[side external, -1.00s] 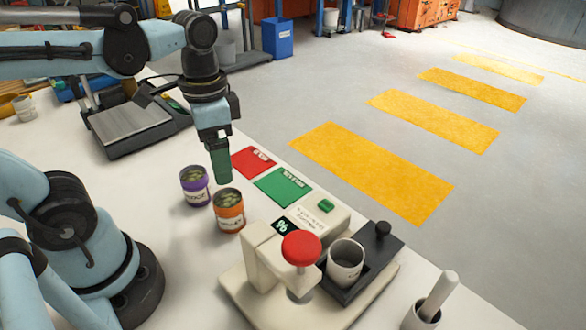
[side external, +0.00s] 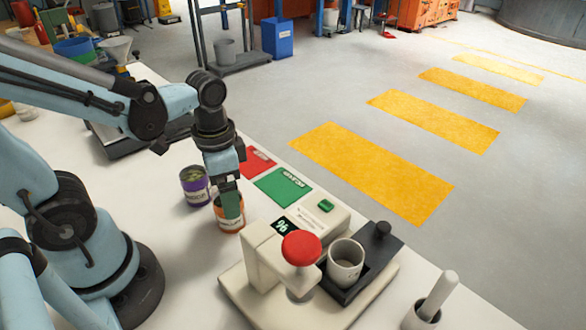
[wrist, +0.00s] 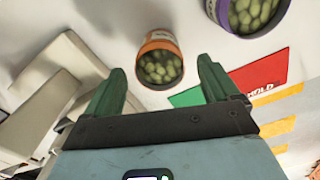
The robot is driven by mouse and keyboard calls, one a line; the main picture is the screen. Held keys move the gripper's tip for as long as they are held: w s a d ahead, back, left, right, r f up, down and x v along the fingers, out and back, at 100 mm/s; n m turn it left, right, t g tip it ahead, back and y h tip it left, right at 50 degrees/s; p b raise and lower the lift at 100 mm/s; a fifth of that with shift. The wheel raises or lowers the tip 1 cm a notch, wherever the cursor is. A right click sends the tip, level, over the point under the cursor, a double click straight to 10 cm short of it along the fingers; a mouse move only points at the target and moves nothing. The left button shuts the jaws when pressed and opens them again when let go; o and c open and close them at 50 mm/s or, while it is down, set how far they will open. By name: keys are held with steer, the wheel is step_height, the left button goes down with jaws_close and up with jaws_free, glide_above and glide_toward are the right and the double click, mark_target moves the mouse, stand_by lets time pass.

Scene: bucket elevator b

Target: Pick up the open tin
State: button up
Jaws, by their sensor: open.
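An orange-banded tin (side external: 229,226) stands upright on the white table, with its top open and green pieces inside. In the wrist view the tin (wrist: 160,60) appears between my fingertips. My gripper (side external: 231,204) is open, pointing down at this tin. Its green fingers hide part of the rim in the side view; I cannot tell whether they touch it. A purple-banded tin (side external: 195,186), also open with green pieces, stands just behind and left of it. It shows at the top right of the wrist view (wrist: 247,14).
A red card (side external: 257,162) and a green card (side external: 283,186) lie beyond the tins. A cream press with a red knob (side external: 301,248) stands to the right, with a grey cup (side external: 345,262) on its dark tray. A mortar with pestle (side external: 430,305) stands at the front right.

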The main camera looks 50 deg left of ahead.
steer(key=shift+f, duration=1.45)
jaws_close()
steer(key=shift+r, duration=0.15)
step_height(320, 180, up, 10)
